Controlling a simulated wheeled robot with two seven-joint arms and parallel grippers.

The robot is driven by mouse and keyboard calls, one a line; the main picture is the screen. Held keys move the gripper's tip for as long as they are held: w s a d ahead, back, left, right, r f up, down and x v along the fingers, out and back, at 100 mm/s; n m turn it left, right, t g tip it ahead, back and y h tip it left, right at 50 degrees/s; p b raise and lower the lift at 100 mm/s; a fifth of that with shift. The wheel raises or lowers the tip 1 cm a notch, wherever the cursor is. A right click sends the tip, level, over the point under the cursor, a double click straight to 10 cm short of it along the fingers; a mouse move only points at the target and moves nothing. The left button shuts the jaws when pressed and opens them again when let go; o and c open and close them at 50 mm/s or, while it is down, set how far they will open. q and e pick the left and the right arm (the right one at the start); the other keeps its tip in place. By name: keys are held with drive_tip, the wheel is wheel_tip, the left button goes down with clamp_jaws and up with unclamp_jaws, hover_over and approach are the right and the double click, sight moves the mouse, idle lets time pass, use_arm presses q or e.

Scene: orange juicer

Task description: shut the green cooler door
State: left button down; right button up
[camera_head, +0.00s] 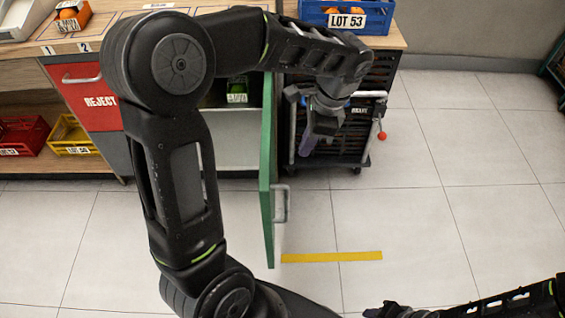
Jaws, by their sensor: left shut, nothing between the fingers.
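The green cooler door (267,190) stands open and shows nearly edge-on, swung out from the cabinet towards me. Its grey handle (283,204) is on the right face. Behind the door, the cooler's pale inside (238,150) shows, partly covered by my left arm. My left gripper (308,142) is shut and empty, to the right of the door and farther back than the handle, apart from the door in the picture. My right gripper (385,311) is at the bottom edge, partly cut off; its fingers are not clear.
A black wheeled cart (350,140) with a red-knobbed lever stands behind my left gripper. A blue crate (348,16) sits on the wooden counter. A red REJECT bin (88,98) is left. Yellow tape (332,257) marks the tiled floor, which is clear at right.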

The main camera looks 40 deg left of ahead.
use_arm(q)
drive_tip(key=s+a+f+b, duration=0.1)
drive_tip(key=s+a+f, duration=0.3)
drive_tip(key=f, duration=0.5)
drive_tip(key=shift+a+f, duration=0.35)
drive_tip(key=shift+a, duration=0.2)
